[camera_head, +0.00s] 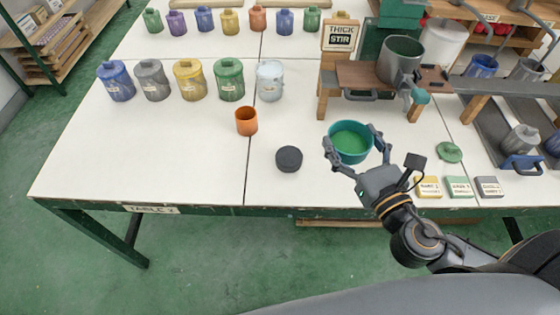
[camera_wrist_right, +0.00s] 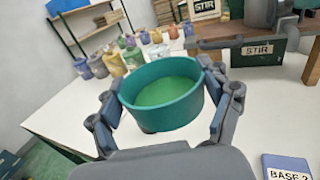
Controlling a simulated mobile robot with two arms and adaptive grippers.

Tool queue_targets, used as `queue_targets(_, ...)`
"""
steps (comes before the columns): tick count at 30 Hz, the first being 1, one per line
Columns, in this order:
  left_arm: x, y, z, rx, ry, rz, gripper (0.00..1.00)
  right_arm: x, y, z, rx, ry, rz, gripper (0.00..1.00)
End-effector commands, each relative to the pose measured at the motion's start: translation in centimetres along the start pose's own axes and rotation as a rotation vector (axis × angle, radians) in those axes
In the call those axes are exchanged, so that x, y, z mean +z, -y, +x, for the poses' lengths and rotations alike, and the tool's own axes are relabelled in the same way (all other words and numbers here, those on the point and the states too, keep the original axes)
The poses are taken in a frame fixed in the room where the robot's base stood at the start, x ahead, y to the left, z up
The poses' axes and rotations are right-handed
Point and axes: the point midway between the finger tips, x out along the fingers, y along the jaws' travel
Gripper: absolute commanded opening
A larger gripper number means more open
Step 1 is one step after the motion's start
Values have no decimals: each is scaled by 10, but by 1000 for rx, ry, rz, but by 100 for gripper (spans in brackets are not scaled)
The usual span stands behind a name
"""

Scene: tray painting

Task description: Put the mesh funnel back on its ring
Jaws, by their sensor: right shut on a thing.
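My right gripper (camera_head: 352,142) is shut on a teal round bowl (camera_head: 350,155), its fingers on opposite sides of the wall. The bowl is roughly level above the front of the white table, and its inside is bright green. In the right wrist view the bowl (camera_wrist_right: 163,97) sits between the two fingers. I cannot make out a mesh in it, and no other thing clearly looks like a mesh funnel. I cannot pick out the ring for certain. A grey pot (camera_head: 400,62) with a teal-handled tap stands on a wooden stand (camera_head: 360,77) behind the bowl. My left gripper is not in view.
A dark round puck (camera_head: 289,158) and an orange cup (camera_head: 246,121) stand left of the bowl. A green lid (camera_head: 449,152) and several labelled cards (camera_head: 460,187) lie to its right. Several paint pots (camera_head: 190,79) line the back left. The table's front left (camera_head: 150,150) is clear.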

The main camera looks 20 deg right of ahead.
Motion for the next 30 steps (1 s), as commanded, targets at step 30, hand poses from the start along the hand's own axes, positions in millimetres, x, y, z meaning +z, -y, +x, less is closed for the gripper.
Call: queue_targets(30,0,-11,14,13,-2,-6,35,-108,-80,114,2,-1,0,48)
